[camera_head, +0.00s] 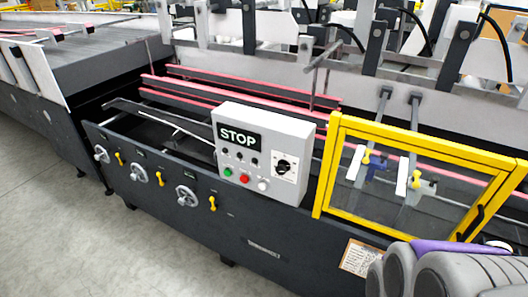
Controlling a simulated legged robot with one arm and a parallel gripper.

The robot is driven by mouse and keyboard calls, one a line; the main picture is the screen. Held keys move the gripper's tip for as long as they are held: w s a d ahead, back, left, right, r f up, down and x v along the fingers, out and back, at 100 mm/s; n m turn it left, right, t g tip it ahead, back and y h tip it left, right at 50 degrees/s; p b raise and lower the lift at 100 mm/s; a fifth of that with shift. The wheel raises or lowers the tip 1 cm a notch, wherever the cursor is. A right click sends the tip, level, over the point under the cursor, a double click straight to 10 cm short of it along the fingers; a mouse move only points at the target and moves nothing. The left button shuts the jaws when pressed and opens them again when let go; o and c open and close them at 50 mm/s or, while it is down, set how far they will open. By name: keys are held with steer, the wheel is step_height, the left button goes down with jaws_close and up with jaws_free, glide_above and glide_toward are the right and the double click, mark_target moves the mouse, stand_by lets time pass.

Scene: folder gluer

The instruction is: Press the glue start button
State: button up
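A light grey control box (262,128) is mounted on the near side of the folder gluer, left of the yellow-framed guard. It carries a black STOP sign (239,137). Below the sign is a row of small dark buttons (239,156). The lowest row has a green button (227,172), a red button (244,179) and a white button (263,185). A black rotary switch (284,168) sits to their right. No label for glue start is legible. Grey rounded parts with a purple band at the bottom right seem to be mine; no gripper fingers show.
A yellow-framed clear guard (420,175) stands right of the box. Handwheels (187,196) and yellow levers (212,204) project from the dark machine side. A paper notice (359,257) is fixed low at right. Grey floor (60,220) is clear at front left.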

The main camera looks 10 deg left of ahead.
stand_by(0.4)
jaws_close()
stand_by(0.4)
stand_by(1.1)
